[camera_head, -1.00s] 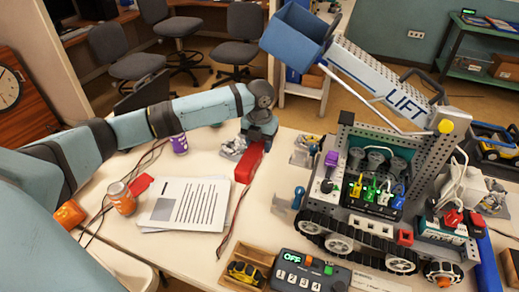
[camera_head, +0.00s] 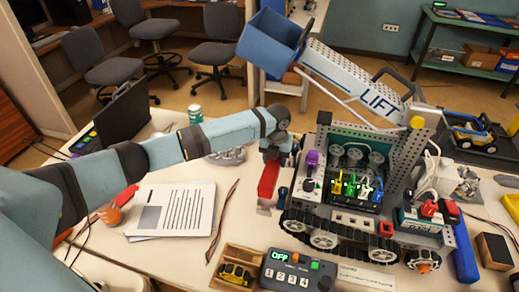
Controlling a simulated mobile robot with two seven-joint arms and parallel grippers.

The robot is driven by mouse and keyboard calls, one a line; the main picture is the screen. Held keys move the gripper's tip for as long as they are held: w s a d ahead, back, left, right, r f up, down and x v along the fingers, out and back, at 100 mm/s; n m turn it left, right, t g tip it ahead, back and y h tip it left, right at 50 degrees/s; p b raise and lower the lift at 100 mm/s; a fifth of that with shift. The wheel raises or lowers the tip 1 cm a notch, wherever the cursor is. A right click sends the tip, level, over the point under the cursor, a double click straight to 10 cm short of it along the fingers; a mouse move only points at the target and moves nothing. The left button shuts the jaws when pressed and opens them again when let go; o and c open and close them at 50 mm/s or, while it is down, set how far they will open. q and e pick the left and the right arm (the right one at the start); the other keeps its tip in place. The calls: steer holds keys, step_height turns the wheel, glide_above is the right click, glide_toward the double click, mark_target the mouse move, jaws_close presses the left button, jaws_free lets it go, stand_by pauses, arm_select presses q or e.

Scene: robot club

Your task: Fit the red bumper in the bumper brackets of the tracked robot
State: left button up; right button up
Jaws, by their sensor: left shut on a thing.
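The tracked robot (camera_head: 341,222) stands at the right of the table, with black tracks, a grey perforated frame and a raised LIFT arm. My left gripper (camera_head: 275,153) is shut on the red bumper (camera_head: 268,181), a plain red bar. The bumper is just left of the tracked robot's left end, and its long side points toward the camera. A small gap shows between the bumper and the robot's body. A blue post (camera_head: 282,193) shows at that end; I cannot make out the bumper brackets clearly. My right gripper is not in view.
Printed papers (camera_head: 180,208) lie left of the bumper. A control box reading OFF (camera_head: 298,275) and a wooden tray (camera_head: 228,257) are at the front. A laptop (camera_head: 125,115) and a green can (camera_head: 195,114) stand behind my left arm.

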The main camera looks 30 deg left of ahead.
arm_select(q)
steer(key=shift+d+f+b, duration=0.1)
steer(key=shift+f+b, duration=0.75)
step_height(320, 180, down, 2)
steer(key=shift+b, duration=1.1)
steer(key=shift+w+r, duration=0.1)
steer(key=shift+r, duration=0.05)
steer(key=shift+p, duration=0.3)
steer(key=shift+p, duration=0.85)
steer(key=shift+f, duration=1)
